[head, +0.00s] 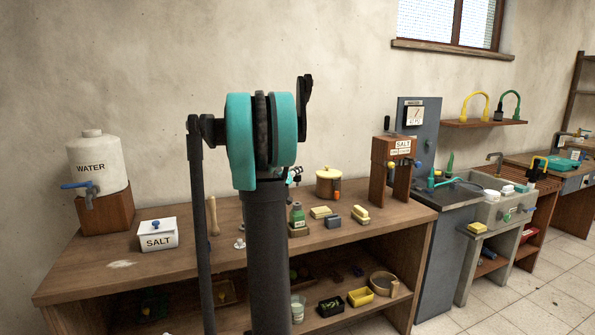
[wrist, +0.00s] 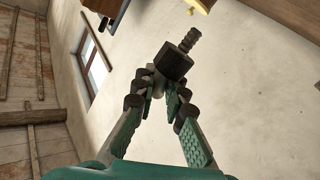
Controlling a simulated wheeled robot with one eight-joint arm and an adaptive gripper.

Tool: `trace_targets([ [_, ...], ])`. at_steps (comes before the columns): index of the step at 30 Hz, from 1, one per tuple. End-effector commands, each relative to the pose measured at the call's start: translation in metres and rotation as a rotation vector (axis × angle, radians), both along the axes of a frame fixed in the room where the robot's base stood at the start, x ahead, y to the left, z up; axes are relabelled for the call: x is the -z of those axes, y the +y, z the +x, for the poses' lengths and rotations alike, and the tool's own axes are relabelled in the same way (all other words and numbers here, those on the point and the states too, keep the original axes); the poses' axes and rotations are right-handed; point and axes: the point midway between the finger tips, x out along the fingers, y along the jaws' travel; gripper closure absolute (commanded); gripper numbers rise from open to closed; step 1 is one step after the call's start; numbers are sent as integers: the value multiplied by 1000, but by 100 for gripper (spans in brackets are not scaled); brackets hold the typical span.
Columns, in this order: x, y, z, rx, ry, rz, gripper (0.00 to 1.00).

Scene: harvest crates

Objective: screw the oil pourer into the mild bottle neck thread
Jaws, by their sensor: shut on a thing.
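My gripper (wrist: 160,88) is shut on the oil pourer (wrist: 176,62), a black part with a wide collar and a ridged stem, in the wrist view. The stem points away from my fingers, up and to the right. In the head view my gripper (head: 293,176) is mostly hidden behind my own arm, and I cannot make out the pourer there. The mild bottle (head: 298,216), small and green with a pale label, stands upright in a low wooden holder on the bench. My gripper appears above it in the picture, apart from it. The neck thread is too small to see.
A wooden salt stand (head: 397,165) is at right. My arm blocks the bench's middle.

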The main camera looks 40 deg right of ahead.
Motion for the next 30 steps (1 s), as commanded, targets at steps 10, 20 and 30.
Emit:
trace_targets([
  [10, 2, 0, 0, 0, 0, 1, 100],
  [20, 27, 0, 0, 0, 0, 1, 100],
  [30, 52, 0, 0, 0, 0, 1, 100],
])
